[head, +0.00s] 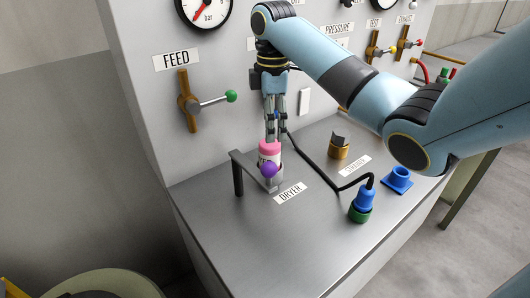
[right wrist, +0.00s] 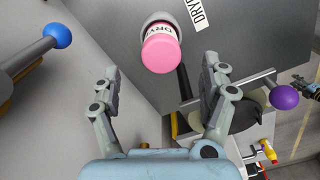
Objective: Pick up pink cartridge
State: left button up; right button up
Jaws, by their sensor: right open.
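The pink cartridge (head: 269,148) stands upright at the DRYER spot on the grey bench top, beside a metal bracket (head: 238,177) with a purple ball knob (head: 268,170). It has a pink top and a white label. My right gripper (head: 273,138) points down just above the cartridge in the head view. In the right wrist view my right gripper (right wrist: 162,68) is open with its fingers spread apart, and the pink cartridge (right wrist: 162,52) lies between and beyond them. I see nothing held.
The panel with the FEED lever (head: 213,101) rises close behind my gripper. A brass fitting (head: 339,148), a blue and green connector (head: 363,203) on a black hose and a blue socket (head: 398,180) stand to the right. The front of the bench top is clear.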

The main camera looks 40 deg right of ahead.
aim_at(270, 149)
notch_tip(270, 149, down, 2)
jog(key=shift+a+f, duration=0.15)
jog(key=shift+f, duration=0.1)
jog(key=shift+w+f, duration=0.2)
jog(key=shift+f, duration=0.15)
notch_tip(270, 149, down, 4)
jog(key=shift+s+a+f+p, duration=0.15)
jog(key=shift+f+p, duration=0.1)
jog(key=shift+p, duration=0.45)
jog(key=shift+f, duration=0.25)
jog(key=shift+c, duration=1.5)
jog(key=c, duration=1.1)
pick_arm(q)
jog(key=shift+s+r, duration=0.7)
pick_arm(e)
jog(key=shift+c, duration=0.9)
